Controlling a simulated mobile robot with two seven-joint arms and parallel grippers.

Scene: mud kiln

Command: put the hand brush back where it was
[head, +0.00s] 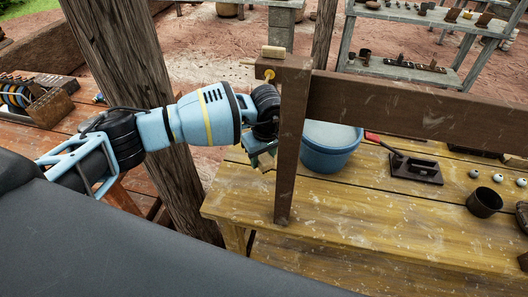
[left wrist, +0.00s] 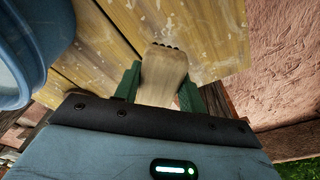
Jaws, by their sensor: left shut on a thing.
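My left gripper (head: 262,158) is behind the upright post of the wooden frame, above the left end of the yellow wooden table. It is shut on a pale wooden thing, taken to be the hand brush (left wrist: 164,76), with a row of dark spots along its far edge. In the left wrist view the brush stands between the green fingers of the left gripper (left wrist: 160,88), with yellow planks beyond it. In the head view the post and gripper hide most of the brush. My right gripper is not in view.
A blue bucket (head: 328,150) stands right of the gripper, behind the post (head: 288,150). A crossbeam (head: 410,108) spans above the table (head: 330,220). A dark float (head: 415,168) and dark cup (head: 484,202) lie to the right. The table's front left is clear.

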